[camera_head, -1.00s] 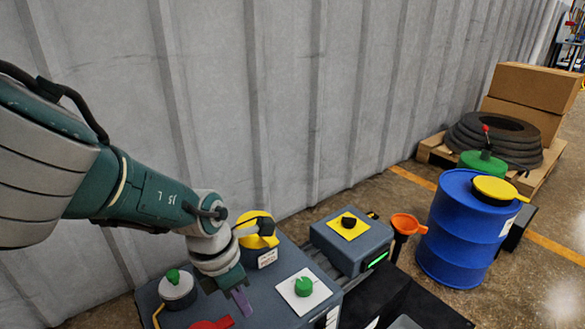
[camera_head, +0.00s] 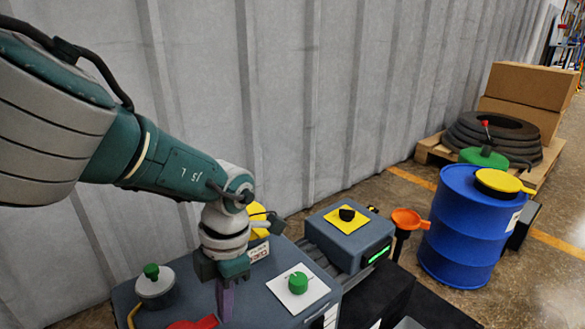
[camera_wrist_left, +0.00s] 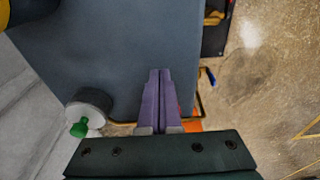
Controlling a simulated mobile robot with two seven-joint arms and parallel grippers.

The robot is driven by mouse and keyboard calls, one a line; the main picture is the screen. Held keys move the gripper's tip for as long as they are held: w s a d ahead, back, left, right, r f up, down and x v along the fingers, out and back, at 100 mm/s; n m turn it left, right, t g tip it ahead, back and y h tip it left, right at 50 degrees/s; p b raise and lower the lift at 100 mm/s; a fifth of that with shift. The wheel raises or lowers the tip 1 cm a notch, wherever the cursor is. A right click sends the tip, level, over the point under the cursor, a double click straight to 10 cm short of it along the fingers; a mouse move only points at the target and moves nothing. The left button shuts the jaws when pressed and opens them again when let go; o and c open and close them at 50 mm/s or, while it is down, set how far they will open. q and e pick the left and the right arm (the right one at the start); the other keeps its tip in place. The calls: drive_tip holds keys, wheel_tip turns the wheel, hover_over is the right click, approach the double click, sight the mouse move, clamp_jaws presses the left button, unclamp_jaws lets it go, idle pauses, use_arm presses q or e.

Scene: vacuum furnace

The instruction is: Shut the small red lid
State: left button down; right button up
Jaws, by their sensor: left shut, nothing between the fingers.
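The small red lid (camera_head: 196,324) shows only in part at the bottom edge of the head view, on the near part of the blue-grey cabinet top (camera_head: 262,305). Whether it is open or shut cannot be told. My left gripper (camera_head: 224,313) is shut and empty, its purple fingers pointing down just right of the red lid in the picture. Contact cannot be judged. In the left wrist view the shut fingers (camera_wrist_left: 160,76) lie over the blue-grey surface, with an orange-red patch partly hidden beside them. My right gripper is out of view.
A grey canister with a green knob (camera_head: 151,270) stands left of the gripper. A green knob on a white plate (camera_head: 298,283) is to its right. A yellow-capped part (camera_head: 258,212) sits behind the wrist. A blue barrel (camera_head: 462,230) and an orange funnel (camera_head: 406,219) stand farther right.

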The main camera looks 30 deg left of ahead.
use_arm(q)
drive_tip(key=shift+r, duration=0.1)
idle(0.4)
drive_tip(key=shift+a+r+p, duration=0.1)
drive_tip(key=shift+r+p, duration=0.95)
drive_tip(key=shift+p, duration=0.1)
drive_tip(key=w+d+r+b, duration=0.3)
drive_tip(key=w+r+b, duration=0.2)
drive_tip(key=w+b, duration=0.4)
drive_tip(key=shift+w+r+b, duration=0.15)
drive_tip(key=shift+r+b, duration=0.15)
drive_tip(key=shift+b, duration=0.7)
